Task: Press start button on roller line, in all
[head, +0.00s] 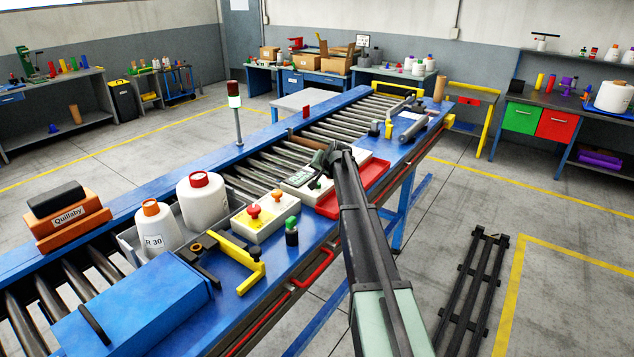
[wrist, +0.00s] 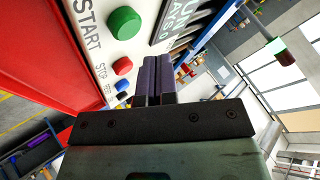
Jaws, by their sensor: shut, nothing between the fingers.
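In the wrist view, the pale control panel (wrist: 100,45) carries a green button (wrist: 124,22) beside the word START. A red button (wrist: 122,66) by the word STOP and a small blue button (wrist: 121,85) sit below it. My gripper (wrist: 152,60) is shut and empty. Its dark fingertips are close to the panel, to the right of the red button and lower right of the green one. I cannot tell whether they touch the panel. In the head view, my gripper (head: 332,155) is over the white control box (head: 296,184) on the roller line (head: 262,172), partly hiding it.
A red tray (head: 372,186) lies beside the control box.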

